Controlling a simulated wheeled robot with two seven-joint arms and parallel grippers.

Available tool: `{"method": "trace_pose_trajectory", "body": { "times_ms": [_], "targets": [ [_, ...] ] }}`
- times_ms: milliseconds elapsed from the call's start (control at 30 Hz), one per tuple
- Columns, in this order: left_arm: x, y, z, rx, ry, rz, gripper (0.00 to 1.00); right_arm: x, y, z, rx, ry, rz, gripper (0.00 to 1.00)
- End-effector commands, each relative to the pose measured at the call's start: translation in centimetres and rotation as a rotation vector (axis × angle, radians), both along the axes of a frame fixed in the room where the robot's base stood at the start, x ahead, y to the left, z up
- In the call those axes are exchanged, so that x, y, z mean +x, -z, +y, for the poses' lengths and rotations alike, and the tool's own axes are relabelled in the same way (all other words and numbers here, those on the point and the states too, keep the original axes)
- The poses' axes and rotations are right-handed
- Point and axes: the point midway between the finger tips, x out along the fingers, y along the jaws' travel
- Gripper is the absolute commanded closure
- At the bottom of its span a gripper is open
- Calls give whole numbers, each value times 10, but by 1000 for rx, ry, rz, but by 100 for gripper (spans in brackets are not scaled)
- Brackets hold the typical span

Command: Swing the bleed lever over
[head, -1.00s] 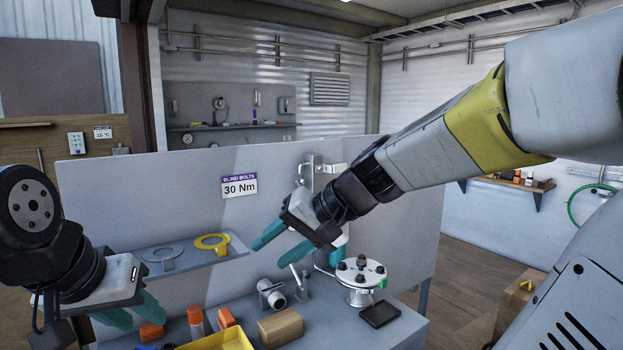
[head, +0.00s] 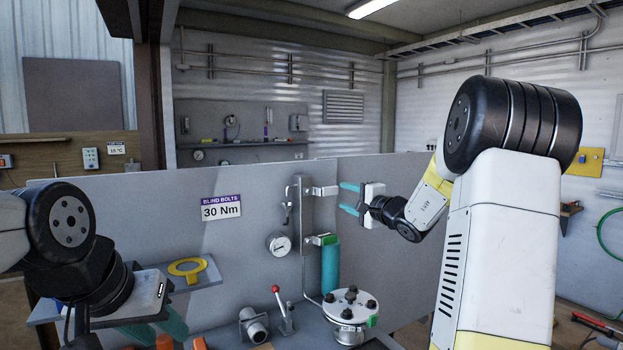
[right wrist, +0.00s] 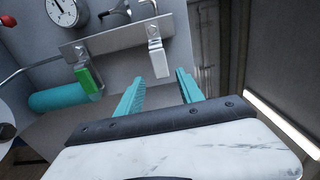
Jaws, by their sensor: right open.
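An upright metal plate (head: 301,235) on the grey panel carries a silver arm (head: 325,190) at the top and a green-topped one (head: 325,240) lower down. A small silver handle (head: 287,208) is at its left side. A separate lever with a red knob (head: 276,289) stands on the bench. I cannot tell which is the bleed lever. My right gripper (head: 349,198) is open and empty, just right of the silver arm; in the right wrist view the silver arm (right wrist: 155,50) lies just beyond the fingertips. My left gripper (head: 162,331) is open and empty at lower left.
A pressure gauge (head: 278,244) is beside the plate, and a teal cylinder (head: 330,268) hangs below the green arm. A bolted flange (head: 350,305) stands on the bench. The panel's right side is clear.

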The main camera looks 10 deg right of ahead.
Motion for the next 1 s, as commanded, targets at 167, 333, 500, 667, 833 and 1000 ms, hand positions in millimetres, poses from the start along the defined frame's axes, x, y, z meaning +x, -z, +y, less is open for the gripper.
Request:
{"method": "trace_pose_trajectory", "body": {
  "times_ms": [167, 333, 500, 667, 833, 1000],
  "targets": [
    [0, 0, 0, 0, 0, 0, 64, 21, 0, 9, 0, -3, 0, 55],
    [0, 0, 0, 0, 0, 0, 64, 40, 0, 16, 1, -3, -1, 55],
    [0, 0, 0, 0, 0, 0, 64, 60, 0, 23, 0, -3, 0, 55],
    [0, 0, 0, 0, 0, 0, 64, 61, -1, 23, 0, -2, 0, 55],
    [0, 0, 0, 0, 0, 0, 64, 62, -1, 23, 0, -2, 0, 55],
    [0, 0, 0, 0, 0, 0, 64, 62, -1, 23, 0, -2, 0, 73]
  ]
}}
